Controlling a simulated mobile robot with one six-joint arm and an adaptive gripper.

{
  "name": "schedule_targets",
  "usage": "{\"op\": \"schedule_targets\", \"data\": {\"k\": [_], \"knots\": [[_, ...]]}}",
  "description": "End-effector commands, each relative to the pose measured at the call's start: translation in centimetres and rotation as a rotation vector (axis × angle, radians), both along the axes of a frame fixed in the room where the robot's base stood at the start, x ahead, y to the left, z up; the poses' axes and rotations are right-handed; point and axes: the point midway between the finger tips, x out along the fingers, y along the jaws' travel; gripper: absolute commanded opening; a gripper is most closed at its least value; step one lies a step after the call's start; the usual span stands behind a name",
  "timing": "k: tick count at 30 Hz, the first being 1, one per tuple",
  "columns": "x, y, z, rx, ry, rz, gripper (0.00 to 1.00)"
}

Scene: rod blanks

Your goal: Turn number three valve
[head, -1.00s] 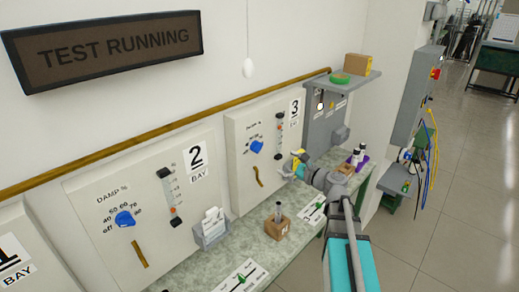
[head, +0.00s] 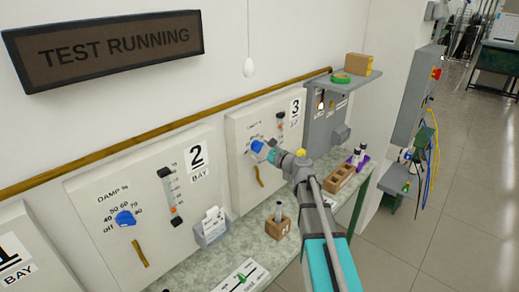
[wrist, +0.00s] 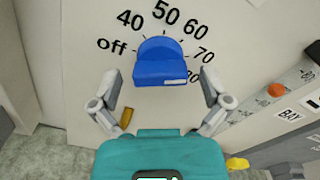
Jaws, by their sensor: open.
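The bay 3 panel (head: 238,135) stands on the bench's back wall, marked by a "3" label (head: 295,108). Its blue valve knob (head: 257,145) is partly covered by my gripper in the head view. In the wrist view the blue knob (wrist: 160,62) sits inside a dial marked off, 40, 50, 60, 70 and 80. My gripper (wrist: 162,88) is open, one finger low on each side of the knob, with no visible contact. In the head view my gripper (head: 266,152) is right at the knob.
A brass handle (head: 258,176) is below the knob. A flow gauge (head: 280,125) is to its right. The bay 2 panel (head: 135,200) has its own blue knob (head: 124,217). A wooden block (head: 278,227) and a wooden rack (head: 341,177) stand on the bench.

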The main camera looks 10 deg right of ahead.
Motion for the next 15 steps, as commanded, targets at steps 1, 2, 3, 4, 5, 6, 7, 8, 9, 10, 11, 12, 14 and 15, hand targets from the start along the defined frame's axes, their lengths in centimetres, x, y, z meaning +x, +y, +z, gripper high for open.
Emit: {"op": "schedule_targets", "data": {"k": [1,2,3,4,5,6,7,8,9,10,11,12,14,15], "knots": [[0.31,0.15,0.00,0.000,0.000,0.000,0.97],[0.38,0.22,0.00,0.000,0.000,0.000,0.97],[0.46,0.28,0.00,0.000,0.000,0.000,0.97],[0.50,0.31,0.00,0.000,0.000,0.000,0.97],[0.53,0.33,0.00,0.000,0.000,0.000,0.97],[0.54,0.35,0.00,0.000,0.000,0.000,0.97],[0.54,0.35,0.00,0.000,0.000,0.000,0.97],[0.54,0.35,0.00,0.000,0.000,-0.001,0.97],[0.53,0.33,0.00,0.000,0.000,-0.001,0.97],[0.51,0.33,0.00,0.000,0.000,-0.001,0.97],[0.52,0.32,0.00,0.000,0.000,-0.001,0.97],[0.51,0.31,-0.01,0.000,0.000,-0.001,0.97],[0.51,0.30,0.00,0.000,0.000,-0.001,0.93],[0.52,0.29,0.00,0.000,0.000,-0.001,0.86]]}}
